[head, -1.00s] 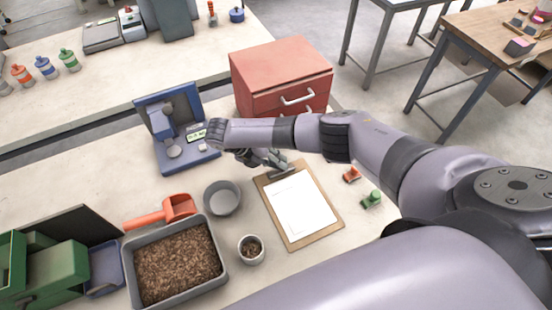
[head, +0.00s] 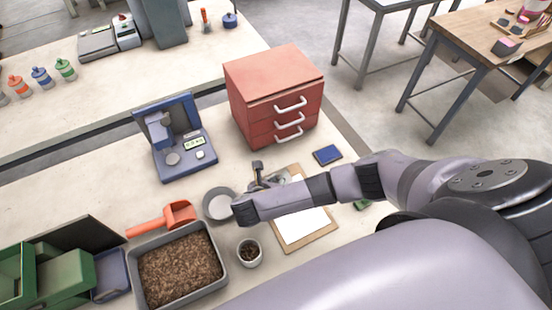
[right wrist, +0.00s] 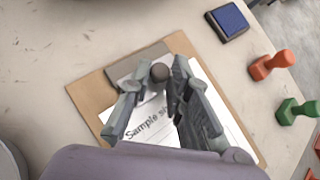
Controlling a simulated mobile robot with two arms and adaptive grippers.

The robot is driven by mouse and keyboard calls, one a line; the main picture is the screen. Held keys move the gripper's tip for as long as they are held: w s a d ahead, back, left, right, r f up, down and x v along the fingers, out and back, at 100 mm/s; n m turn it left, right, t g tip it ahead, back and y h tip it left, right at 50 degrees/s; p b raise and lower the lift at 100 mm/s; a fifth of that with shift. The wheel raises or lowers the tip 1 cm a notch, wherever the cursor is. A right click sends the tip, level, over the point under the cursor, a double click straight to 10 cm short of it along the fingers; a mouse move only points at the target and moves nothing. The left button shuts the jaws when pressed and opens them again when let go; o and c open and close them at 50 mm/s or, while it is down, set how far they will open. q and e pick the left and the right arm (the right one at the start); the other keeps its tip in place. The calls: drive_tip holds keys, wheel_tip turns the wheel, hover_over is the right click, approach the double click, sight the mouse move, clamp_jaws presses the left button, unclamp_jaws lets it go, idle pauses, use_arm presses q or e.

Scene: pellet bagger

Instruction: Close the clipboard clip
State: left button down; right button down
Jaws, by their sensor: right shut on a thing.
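The clipboard (head: 316,245) lies on the bench with a white sheet (head: 299,228) on it. In the right wrist view, the sheet (right wrist: 150,115) shows the printed word "Sample". The grey clip (right wrist: 128,68) sits at the clipboard's far edge. A dark, round-topped clip lever (right wrist: 160,72) stands up there; it also shows in the head view (head: 257,166). My right gripper (right wrist: 160,82) has its fingers on either side of the lever and is shut on it. In the head view, my right gripper (head: 268,181) and arm cover part of the clip and sheet. My left gripper is out of view.
A blue ink pad (head: 327,154), a red stamp (right wrist: 270,64) and a green stamp (right wrist: 297,110) stand right of the clipboard. A grey bowl (head: 219,205), pellet cup (head: 249,253) and pellet tray (head: 224,283) are left. A red drawer cabinet (head: 275,83) stands behind.

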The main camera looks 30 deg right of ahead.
drive_tip(key=shift+s+f+m+t+h, duration=0.3)
drive_tip(key=shift+s+f+m+t, duration=0.1)
drive_tip(key=shift+t, duration=0.5)
drive_tip(key=c, duration=1.5)
unclamp_jaws()
drive_tip(key=shift+a+f, duration=0.1)
drive_tip(key=v, duration=1.2)
drive_tip(key=shift+s+f, duration=0.1)
drive_tip(key=shift+s, duration=0.1)
